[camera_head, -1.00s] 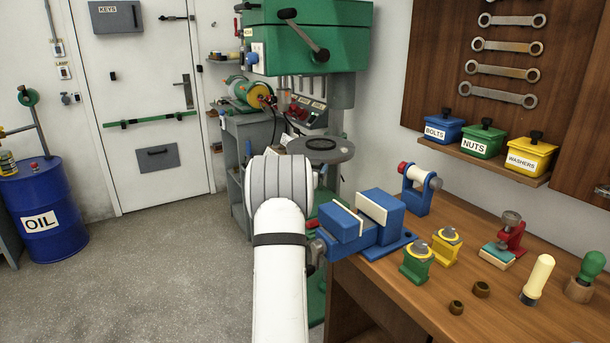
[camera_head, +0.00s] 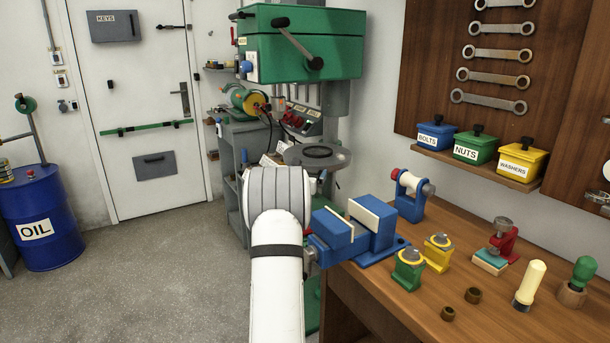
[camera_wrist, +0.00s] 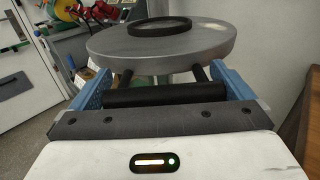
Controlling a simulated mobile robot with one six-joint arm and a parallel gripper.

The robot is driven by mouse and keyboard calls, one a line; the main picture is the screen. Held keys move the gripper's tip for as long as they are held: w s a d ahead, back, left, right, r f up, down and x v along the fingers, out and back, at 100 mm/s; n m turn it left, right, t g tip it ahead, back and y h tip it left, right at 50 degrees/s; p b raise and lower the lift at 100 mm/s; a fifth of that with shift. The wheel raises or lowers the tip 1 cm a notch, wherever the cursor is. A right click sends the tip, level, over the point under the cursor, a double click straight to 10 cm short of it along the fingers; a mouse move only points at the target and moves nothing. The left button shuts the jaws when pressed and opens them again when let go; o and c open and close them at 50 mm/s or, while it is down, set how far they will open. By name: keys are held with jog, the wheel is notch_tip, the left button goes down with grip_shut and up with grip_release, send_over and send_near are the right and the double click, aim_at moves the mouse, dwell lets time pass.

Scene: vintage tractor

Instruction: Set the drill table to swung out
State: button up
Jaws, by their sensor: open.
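The drill table is a round grey disc (camera_head: 334,160) with a black ring on top, below the green drill head (camera_head: 303,42). In the wrist view the drill table (camera_wrist: 205,44) is close ahead of my gripper (camera_wrist: 162,74). The blue fingers are spread wide apart. A black bar (camera_wrist: 165,94) lies crosswise between them, with dark posts running from it towards the table's underside. I cannot tell whether the fingers touch the bar. In the head view my white arm hides the gripper and the near left part of the table.
A wooden workbench (camera_head: 520,248) with a blue vise (camera_head: 369,228) stands close to the right of my arm. A grey cabinet (camera_head: 246,147) is left of the drill. A blue oil drum (camera_head: 42,225) stands far left. The floor (camera_head: 150,270) between is clear.

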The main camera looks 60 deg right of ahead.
jog(key=b+v, duration=0.1)
jog(key=v, duration=0.6)
jog(key=shift+s, duration=0.2)
jog(key=shift+c, duration=0.4)
